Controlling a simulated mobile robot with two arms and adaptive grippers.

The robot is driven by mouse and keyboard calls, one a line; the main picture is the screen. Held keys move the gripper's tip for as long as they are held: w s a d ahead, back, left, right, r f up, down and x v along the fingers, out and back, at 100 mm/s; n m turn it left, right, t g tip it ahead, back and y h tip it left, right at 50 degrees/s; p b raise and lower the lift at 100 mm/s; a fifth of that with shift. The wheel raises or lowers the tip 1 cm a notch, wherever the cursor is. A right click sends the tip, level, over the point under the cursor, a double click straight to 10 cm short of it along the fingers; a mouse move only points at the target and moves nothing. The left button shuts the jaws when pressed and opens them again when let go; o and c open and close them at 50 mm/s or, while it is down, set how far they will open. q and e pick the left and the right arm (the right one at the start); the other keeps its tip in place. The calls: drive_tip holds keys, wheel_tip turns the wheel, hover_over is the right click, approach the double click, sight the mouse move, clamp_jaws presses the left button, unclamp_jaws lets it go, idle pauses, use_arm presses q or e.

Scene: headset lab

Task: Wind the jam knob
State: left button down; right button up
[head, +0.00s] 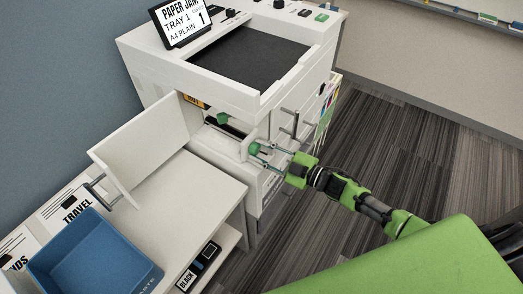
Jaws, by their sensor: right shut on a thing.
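The white printer (290,72) stands at the top centre, with a sign (182,18) reading "PAPER JAM" and "TRAY 1". Its front door (150,150) is swung open to the left, so the inside shows. A green knob (255,149) sits at the right side of the opening. My right gripper (258,152) is at this knob, its fingers around it, and is shut on it. Another green part (222,118) shows deeper in the opening. My left gripper is not in view.
A white table (205,185) stands in front of the printer at the left. A blue bin (85,260) is at the lower left, near papers marked "TRAVEL" (75,208). A box marked "BLACK" (195,270) lies on a lower shelf. Striped carpet (400,160) is clear at the right.

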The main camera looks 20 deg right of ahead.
drive_tip(key=shift+m, duration=0.6)
drive_tip(key=o, duration=1.1)
drive_tip(key=v, duration=1.2)
drive_tip(key=shift+d, duration=0.1)
